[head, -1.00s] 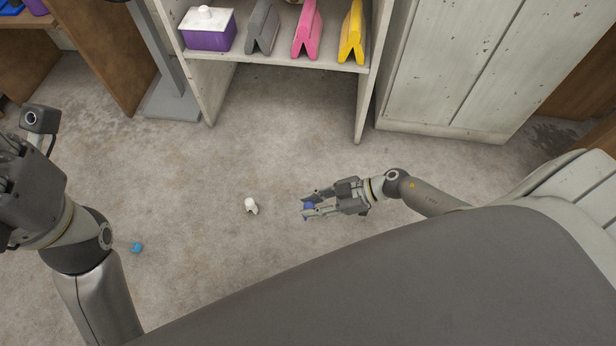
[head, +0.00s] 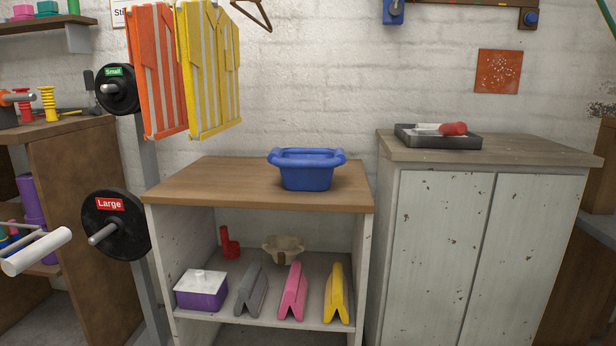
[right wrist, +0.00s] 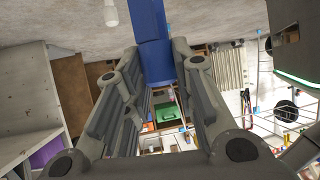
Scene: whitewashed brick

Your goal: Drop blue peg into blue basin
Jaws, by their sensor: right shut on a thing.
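The blue basin (head: 307,170) stands upright on the wooden top of the low shelf unit (head: 215,187) in the head view, toward its right side. Its inside is mostly hidden from this angle. In the right wrist view my right gripper (right wrist: 152,72) is shut on the blue peg (right wrist: 153,35), which sticks out beyond the fingertips. My right gripper is not in the head view, so its distance from the basin cannot be told. My left gripper is in neither current view.
The top left of the basin is clear. A taller cabinet (head: 445,240) with a dark tray (head: 438,142) stands at right. A white item (right wrist: 109,15) lies on the floor.

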